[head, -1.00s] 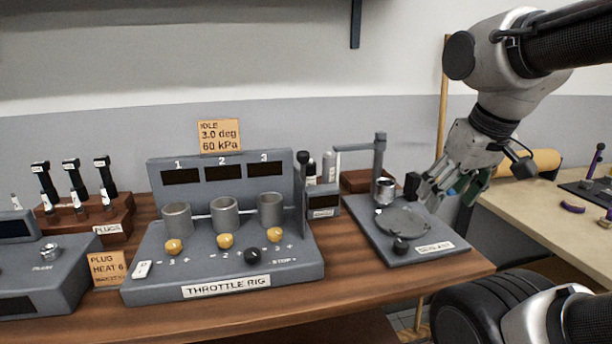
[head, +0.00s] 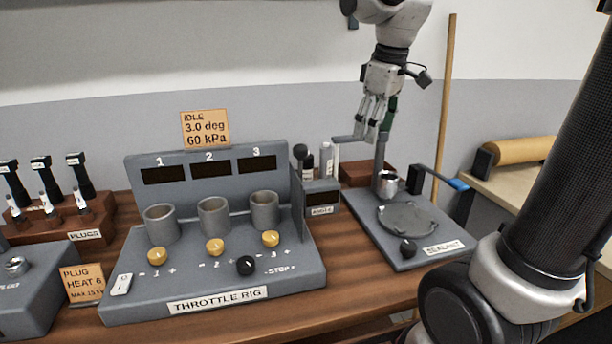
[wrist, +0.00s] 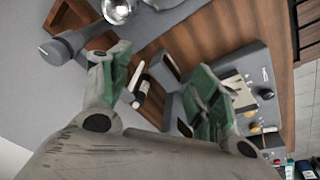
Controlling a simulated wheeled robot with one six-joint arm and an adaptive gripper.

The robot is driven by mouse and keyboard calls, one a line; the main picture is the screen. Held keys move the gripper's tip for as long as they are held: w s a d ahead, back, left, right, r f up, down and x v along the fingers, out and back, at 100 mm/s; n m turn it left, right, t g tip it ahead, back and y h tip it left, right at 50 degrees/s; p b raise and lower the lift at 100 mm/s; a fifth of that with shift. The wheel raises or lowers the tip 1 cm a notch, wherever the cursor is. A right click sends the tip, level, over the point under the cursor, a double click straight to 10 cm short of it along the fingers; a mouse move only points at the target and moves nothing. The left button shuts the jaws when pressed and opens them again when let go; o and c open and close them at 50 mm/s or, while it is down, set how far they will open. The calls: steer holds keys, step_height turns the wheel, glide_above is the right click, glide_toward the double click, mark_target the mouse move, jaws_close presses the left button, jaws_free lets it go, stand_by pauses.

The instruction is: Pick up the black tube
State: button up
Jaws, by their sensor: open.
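A small black tube (head: 308,166) stands at the back of the bench, just right of the throttle rig's display panel and beside a grey-white tube (head: 326,160). In the wrist view, a dark tube with a pale end (wrist: 142,92) shows between my fingers, apart from both; it appears to be the black tube. My gripper (head: 370,137) points down in the head view, above and to the right of the tubes. It is open and empty, with green pads on the fingers in the wrist view (wrist: 157,88). The tube's lower part is hidden behind the rig's side box.
The throttle rig (head: 225,292) fills the bench front. The sealant station (head: 385,250), with its upright post and arm, stands under and right of my gripper. A brown wooden block (head: 355,173) lies behind it. A wooden pole (head: 445,110) rises at the right.

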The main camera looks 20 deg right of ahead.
steer(key=w+a+f+n+g, duration=0.1)
steer(key=w+a+f+n, duration=0.15)
steer(key=w, duration=0.35)
steer(key=w+a+f+n, duration=0.1)
steer(key=w+a+n, duration=0.15)
steer(key=w, duration=0.25)
steer(key=n+g, duration=0.1)
steer(key=n, duration=0.2)
glide_above(306, 163)
steer(key=w, duration=0.2)
steer(key=f, duration=0.4)
steer(key=shift+s+d+f, duration=0.2)
steer(key=shift+d+f, duration=0.15)
steer(key=shift+d, duration=0.05)
steer(key=shift+w+a+f, duration=0.15)
steer(key=shift+f, duration=0.15)
step_height(306, 163, down, 8)
steer(key=shift+r, duration=0.25)
steer(key=shift+c, duration=0.4)
steer(key=c, duration=1.2)
